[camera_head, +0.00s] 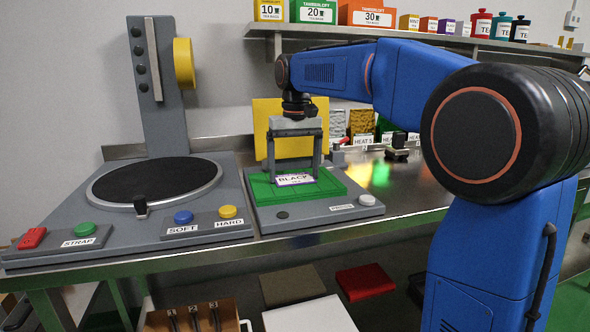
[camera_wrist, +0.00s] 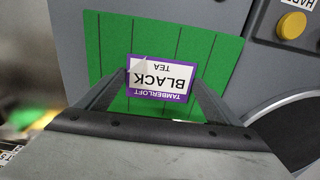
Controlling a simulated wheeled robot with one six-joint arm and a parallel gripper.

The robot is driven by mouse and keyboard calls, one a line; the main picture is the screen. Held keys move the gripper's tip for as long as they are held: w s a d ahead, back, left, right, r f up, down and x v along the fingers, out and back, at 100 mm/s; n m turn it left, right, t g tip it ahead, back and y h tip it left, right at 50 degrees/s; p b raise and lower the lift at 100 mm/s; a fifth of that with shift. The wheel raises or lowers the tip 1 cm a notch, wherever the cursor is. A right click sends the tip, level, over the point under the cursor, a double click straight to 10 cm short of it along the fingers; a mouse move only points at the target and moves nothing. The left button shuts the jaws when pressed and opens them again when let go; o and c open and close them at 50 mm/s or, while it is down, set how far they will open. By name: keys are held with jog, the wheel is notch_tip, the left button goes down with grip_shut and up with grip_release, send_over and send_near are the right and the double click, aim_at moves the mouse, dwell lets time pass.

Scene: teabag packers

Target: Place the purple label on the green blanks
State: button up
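The purple label (camera_head: 296,180) reads BLACK TEA, with a white middle and a purple border. It also shows in the wrist view (camera_wrist: 161,78), where one corner has a pale triangular fold. The green blanks (camera_head: 262,188) are a flat green sheet with dark dividing lines, also in the wrist view (camera_wrist: 215,55). My gripper (camera_head: 295,178) points down over the sheet, its fingertips set wide at the label's two side edges. It appears shut on the label, low over the middle of the sheet. I cannot tell whether the label touches the sheet.
The sheet lies on a grey station with a yellow back plate (camera_head: 262,118), a dark button (camera_head: 283,215) and a white button (camera_head: 367,200). To the left stands a machine with a black round plate (camera_head: 150,183) and coloured buttons. A shelf (camera_head: 400,37) with boxes and canisters is behind.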

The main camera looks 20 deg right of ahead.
aim_at(295, 179)
jog(key=shift+f+g, duration=0.3)
jog(key=shift+f, duration=0.5)
notch_tip(295, 179, up, 13)
jog(key=s+d+f, duration=0.1)
jog(key=s+f, duration=0.2)
jog(key=s, duration=0.2)
jog(key=s+d+f+t, duration=0.1)
jog(key=s+d+f, duration=0.1)
jog(key=s, duration=0.3)
jog(key=s+d+f+t, duration=0.1)
jog(key=s+f, duration=0.3)
jog(key=s, duration=0.2)
jog(key=shift+d+f, duration=0.3)
jog(key=shift+f, duration=0.05)
jog(key=s+d+f+t, duration=0.2)
jog(key=s+f+t, duration=0.1)
jog(key=s+f, duration=1.4)
notch_tip(295, 179, down, 5)
jog(key=shift+s+d+r, duration=0.15)
jog(key=shift+s+d, duration=0.1)
jog(key=shift+d, duration=0.1)
